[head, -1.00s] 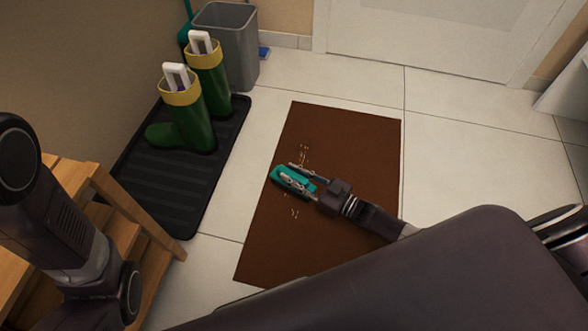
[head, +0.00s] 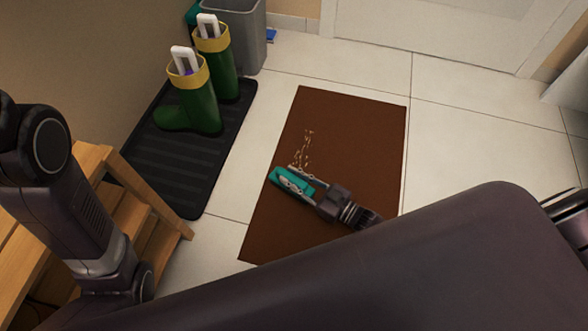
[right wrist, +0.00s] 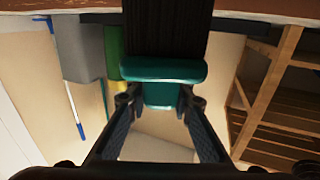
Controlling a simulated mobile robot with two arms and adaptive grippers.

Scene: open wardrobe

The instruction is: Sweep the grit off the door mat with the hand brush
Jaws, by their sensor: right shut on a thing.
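The brown door mat (head: 350,150) lies flat on the tiled floor. A patch of pale grit (head: 303,152) lies on its left half, just beyond the hand brush. The teal hand brush (head: 287,180) is low over the mat's left half. It also shows in the right wrist view (right wrist: 163,72), with dark bristles pointing toward the mat. My right gripper (head: 306,188) is shut on the brush's teal part. Whether the bristles touch the mat, and any grit under the brush, cannot be seen. My left arm enters at the left, but its gripper is out of view.
A black boot tray (head: 185,170) with green boots (head: 203,105) stands left of the mat. A grey bin (head: 250,35) is behind it. Wooden steps (head: 150,190) stand at the near left. Tiles right of the mat are clear up to the white door (head: 430,25).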

